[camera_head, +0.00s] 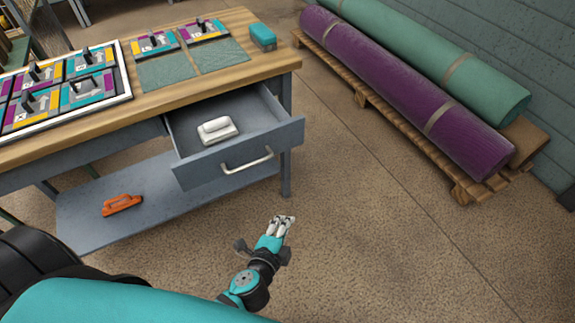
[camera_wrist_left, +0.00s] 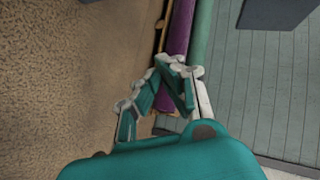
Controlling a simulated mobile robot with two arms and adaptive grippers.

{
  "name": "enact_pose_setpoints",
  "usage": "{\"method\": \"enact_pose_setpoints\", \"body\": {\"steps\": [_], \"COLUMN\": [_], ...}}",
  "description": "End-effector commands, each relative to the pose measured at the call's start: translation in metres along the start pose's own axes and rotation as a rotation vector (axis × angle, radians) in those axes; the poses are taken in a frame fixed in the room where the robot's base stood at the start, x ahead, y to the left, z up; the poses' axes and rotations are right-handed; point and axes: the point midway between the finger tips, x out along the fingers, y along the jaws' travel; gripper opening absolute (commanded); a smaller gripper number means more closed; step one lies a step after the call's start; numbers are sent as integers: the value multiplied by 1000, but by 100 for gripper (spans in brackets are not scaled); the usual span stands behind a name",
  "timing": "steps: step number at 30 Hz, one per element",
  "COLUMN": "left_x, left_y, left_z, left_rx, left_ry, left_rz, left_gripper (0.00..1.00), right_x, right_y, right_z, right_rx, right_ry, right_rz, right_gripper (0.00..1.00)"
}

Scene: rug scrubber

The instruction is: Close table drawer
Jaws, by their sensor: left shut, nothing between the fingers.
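The table drawer (camera_head: 228,159) is grey and stands pulled out from under the wooden tabletop (camera_head: 225,69) in the head view. Its metal bar handle (camera_head: 247,162) is on the front panel. A white object (camera_head: 217,130) lies inside the drawer. My left gripper (camera_head: 282,224) is shut and empty, in front of the drawer, below and to the right of its handle in the picture and apart from it. It also shows in the left wrist view (camera_wrist_left: 172,85), where the drawer is not in view. My right gripper is not in view.
An orange tool (camera_head: 122,204) lies on the table's lower shelf (camera_head: 160,205). Rolled purple (camera_head: 410,85) and green (camera_head: 450,65) rugs lie on a wooden pallet (camera_head: 400,120) at the right by the wall. The floor between the table and pallet is clear.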

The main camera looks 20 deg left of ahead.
Motion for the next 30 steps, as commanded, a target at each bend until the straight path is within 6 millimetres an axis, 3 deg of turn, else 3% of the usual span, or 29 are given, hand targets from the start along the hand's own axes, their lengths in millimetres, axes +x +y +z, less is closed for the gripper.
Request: {"method": "enact_pose_setpoints", "body": {"steps": [1,4,6,9,13,17,24,30], "left_x": [0,-15,-26,-37,-36,-22,26,59], "left_y": [-19,-68,-94,-116,-128,-136,-156,-169], "left_z": [-6,-15,-19,-21,-23,-24,-25,-18], "left_rx": [48,132,169,200,211,210,210,213], "left_ry": [10,8,0,-9,-14,-14,-14,-15], "left_rz": [-93,-240,-315,-376,-397,-398,-398,-395], "left_gripper": [0,0,0,0,0,0,0,0], "right_x": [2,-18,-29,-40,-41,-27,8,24], "right_y": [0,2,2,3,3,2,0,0], "right_z": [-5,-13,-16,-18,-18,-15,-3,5], "right_rx": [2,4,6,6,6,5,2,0], "right_ry": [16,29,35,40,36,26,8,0], "right_rz": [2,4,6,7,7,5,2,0], "right_gripper": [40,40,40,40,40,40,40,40]}}
